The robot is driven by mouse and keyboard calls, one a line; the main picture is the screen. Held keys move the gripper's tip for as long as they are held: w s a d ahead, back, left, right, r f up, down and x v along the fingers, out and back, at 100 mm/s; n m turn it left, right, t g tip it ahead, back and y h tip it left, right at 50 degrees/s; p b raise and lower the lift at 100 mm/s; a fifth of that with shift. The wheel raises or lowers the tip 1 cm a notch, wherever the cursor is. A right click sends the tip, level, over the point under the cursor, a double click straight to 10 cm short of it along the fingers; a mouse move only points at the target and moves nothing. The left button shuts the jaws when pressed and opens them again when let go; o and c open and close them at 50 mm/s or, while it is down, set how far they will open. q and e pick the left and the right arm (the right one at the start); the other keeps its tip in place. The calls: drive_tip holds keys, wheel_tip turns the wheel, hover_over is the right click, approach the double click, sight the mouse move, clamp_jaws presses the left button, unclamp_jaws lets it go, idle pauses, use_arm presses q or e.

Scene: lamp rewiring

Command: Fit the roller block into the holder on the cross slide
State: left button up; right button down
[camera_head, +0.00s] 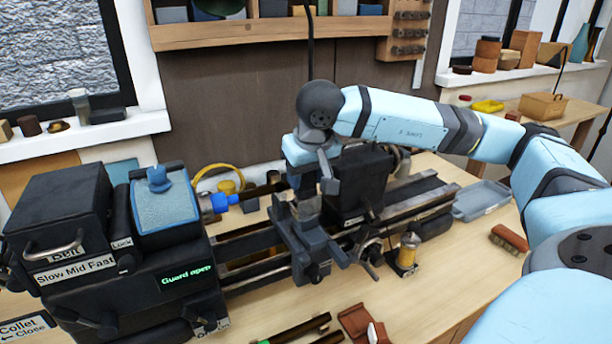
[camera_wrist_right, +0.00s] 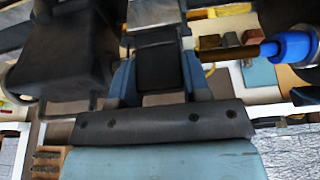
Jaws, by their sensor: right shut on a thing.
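My right gripper (camera_head: 306,190) points down over the cross slide (camera_head: 308,245) of the small lathe. In the right wrist view, its two blue-grey fingers (camera_wrist_right: 160,80) are shut on a dark block, the roller block (camera_wrist_right: 160,65). In the head view the block is mostly hidden by the gripper. The holder, on top of the slide, is also largely covered, and I cannot tell whether the block is seated in it. A dark rod (camera_head: 258,190) sticks out of the blue collet (camera_head: 214,203) towards the gripper. My left gripper is not in view.
The black headstock (camera_head: 60,215) with a "Guard open" display stands at the left. A black tailstock (camera_head: 355,185) stands close right of my gripper on the bed rails (camera_head: 425,195). An oiler (camera_head: 407,250), a brush (camera_head: 509,238) and a grey tray (camera_head: 482,200) lie on the bench.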

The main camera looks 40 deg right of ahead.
drive_tip(key=shift+s+f, duration=0.1)
drive_tip(key=shift+f, duration=0.55)
drive_tip(key=c, duration=0.8)
unclamp_jaws()
drive_tip(key=o, duration=0.3)
drive_tip(key=shift+d, duration=0.1)
drive_tip(key=shift+w+d+f, duration=0.15)
drive_tip(key=shift+w, duration=0.2)
drive_tip(key=shift+s+a+r, duration=0.2)
drive_tip(key=shift+r, duration=0.25)
drive_tip(key=d+v, duration=0.1)
drive_tip(key=v, duration=1.2)
drive_tip(key=shift+w+a+b, duration=0.2)
drive_tip(key=shift+a+b, duration=0.1)
drive_tip(key=shift+b, duration=0.05)
